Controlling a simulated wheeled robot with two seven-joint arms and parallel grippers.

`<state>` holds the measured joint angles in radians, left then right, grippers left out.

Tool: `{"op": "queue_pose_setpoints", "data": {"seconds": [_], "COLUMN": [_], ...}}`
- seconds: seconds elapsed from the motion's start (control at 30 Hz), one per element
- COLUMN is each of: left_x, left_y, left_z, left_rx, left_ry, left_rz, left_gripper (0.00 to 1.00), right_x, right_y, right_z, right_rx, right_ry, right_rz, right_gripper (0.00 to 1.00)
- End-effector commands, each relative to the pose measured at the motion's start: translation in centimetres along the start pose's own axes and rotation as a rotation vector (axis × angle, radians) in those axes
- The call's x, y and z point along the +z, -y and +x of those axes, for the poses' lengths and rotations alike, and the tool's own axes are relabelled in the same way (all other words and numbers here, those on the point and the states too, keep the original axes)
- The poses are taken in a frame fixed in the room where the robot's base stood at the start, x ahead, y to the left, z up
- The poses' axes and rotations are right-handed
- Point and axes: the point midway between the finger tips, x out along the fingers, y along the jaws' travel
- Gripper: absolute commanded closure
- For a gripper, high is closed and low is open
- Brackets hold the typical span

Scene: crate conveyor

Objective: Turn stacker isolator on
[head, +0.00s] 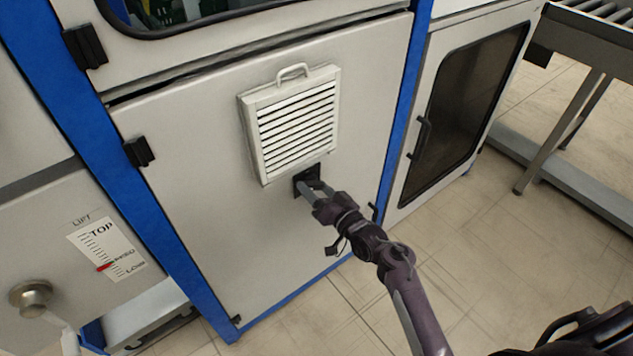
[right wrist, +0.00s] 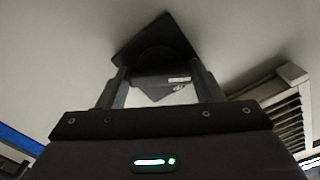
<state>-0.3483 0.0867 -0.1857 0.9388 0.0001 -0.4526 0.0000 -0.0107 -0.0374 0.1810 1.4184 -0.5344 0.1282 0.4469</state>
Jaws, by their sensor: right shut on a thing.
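The stacker isolator (head: 300,180) is a small black plate with a dark knob on the grey cabinet panel, just below the louvred vent. My right gripper (head: 312,189) reaches it from the lower right and hides much of it. In the right wrist view the isolator's black square plate (right wrist: 155,35) looks turned like a diamond. The two fingers of my right gripper (right wrist: 160,82) are shut on the dark isolator knob (right wrist: 155,78), which carries a small white mark. I cannot read the knob's setting. My left gripper is not in view.
The louvred vent (head: 297,120) with a top handle sits right above the isolator. A lift scale (head: 107,246) and round metal knob (head: 31,297) are at the left. A dark-windowed door (head: 460,110) and conveyor stand (head: 590,105) are at the right. The tiled floor in front is clear.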

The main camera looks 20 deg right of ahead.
Motion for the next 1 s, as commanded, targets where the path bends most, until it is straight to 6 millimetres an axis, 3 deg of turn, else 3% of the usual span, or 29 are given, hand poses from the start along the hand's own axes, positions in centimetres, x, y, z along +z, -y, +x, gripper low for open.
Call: {"op": "queue_pose_setpoints", "data": {"seconds": [0.47, 1.0], "left_x": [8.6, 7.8], "left_y": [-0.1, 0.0], "left_z": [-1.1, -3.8], "left_rx": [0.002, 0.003], "left_ry": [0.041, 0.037], "left_rz": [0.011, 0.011], "left_gripper": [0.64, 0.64], "right_x": [-0.4, -0.2], "right_y": [0.2, 0.1], "right_z": [0.1, 0.1], "right_rx": [0.001, 0.0], "right_ry": [-0.001, -0.003], "right_rz": [0.454, 0.883], "right_gripper": [0.63, 0.63]}}
